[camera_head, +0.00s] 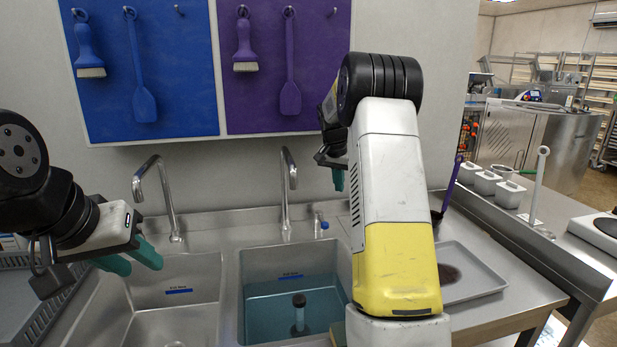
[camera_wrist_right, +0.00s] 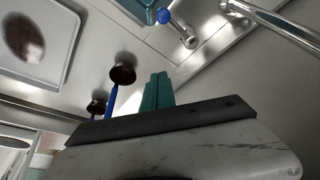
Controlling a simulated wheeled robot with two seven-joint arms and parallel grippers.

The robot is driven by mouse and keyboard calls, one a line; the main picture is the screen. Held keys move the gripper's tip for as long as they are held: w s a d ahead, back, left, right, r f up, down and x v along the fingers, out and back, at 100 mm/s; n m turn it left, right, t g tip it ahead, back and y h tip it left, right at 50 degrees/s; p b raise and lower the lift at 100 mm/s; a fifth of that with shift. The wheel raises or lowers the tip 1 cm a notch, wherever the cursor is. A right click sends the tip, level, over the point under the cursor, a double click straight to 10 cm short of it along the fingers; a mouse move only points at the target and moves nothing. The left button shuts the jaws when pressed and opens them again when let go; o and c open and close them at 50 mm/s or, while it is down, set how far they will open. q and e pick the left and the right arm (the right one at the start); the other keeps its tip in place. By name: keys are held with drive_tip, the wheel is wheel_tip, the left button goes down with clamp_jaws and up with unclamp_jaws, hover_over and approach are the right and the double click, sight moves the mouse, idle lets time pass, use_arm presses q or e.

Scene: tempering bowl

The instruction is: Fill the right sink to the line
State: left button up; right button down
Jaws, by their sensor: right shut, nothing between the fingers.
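The right sink (camera_head: 246,270) holds blue-green water (camera_head: 270,312). Its surface lies a little below the blue line mark (camera_head: 290,277) on the back wall. A dark-topped standpipe (camera_head: 299,302) stands in the water. The right faucet (camera_head: 287,185) arches over this sink, and I see no stream from it. A blue-knobbed valve (camera_head: 322,224) stands behind the sink's right corner; the knob (camera_wrist_right: 163,16) also shows in the right wrist view. My right gripper (camera_head: 338,180) is shut and empty above the valve, its fingers (camera_wrist_right: 157,92) together. My left gripper (camera_head: 142,262) is open and empty over the left sink.
The left sink (camera_head: 210,290) looks empty, with its own faucet (camera_head: 165,200). A tray (camera_head: 480,272) with a dark patch lies on the right counter. Brushes and spatulas hang on the blue board (camera_head: 175,60) and purple board (camera_head: 265,90). My right arm hides part of the counter.

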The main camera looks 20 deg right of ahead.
drive_tip(key=s+a+r+n+t+y, duration=0.1)
drive_tip(key=s+a+r+n, duration=0.1)
drive_tip(key=s+a+r, duration=0.35)
drive_tip(key=s+a+r+n+y, duration=0.1)
drive_tip(key=s+a+r, duration=0.1)
drive_tip(key=s, duration=0.7)
drive_tip(key=s+a+r+n+t+y, duration=0.1)
drive_tip(key=s+a+r+n, duration=0.1)
drive_tip(key=s+a+r, duration=0.35)
drive_tip(key=s+a+f+n, duration=0.1)
drive_tip(key=s+a+f, duration=0.1)
drive_tip(key=s, duration=0.7)
drive_tip(key=s+a+f+n+t+y, duration=0.1)
drive_tip(key=s+a+f+n, duration=0.1)
drive_tip(key=s, duration=0.7)
drive_tip(key=shift+s+a+n+y, duration=0.3)
drive_tip(key=shift+s+a, duration=0.05)
drive_tip(key=shift+a, duration=0.5)
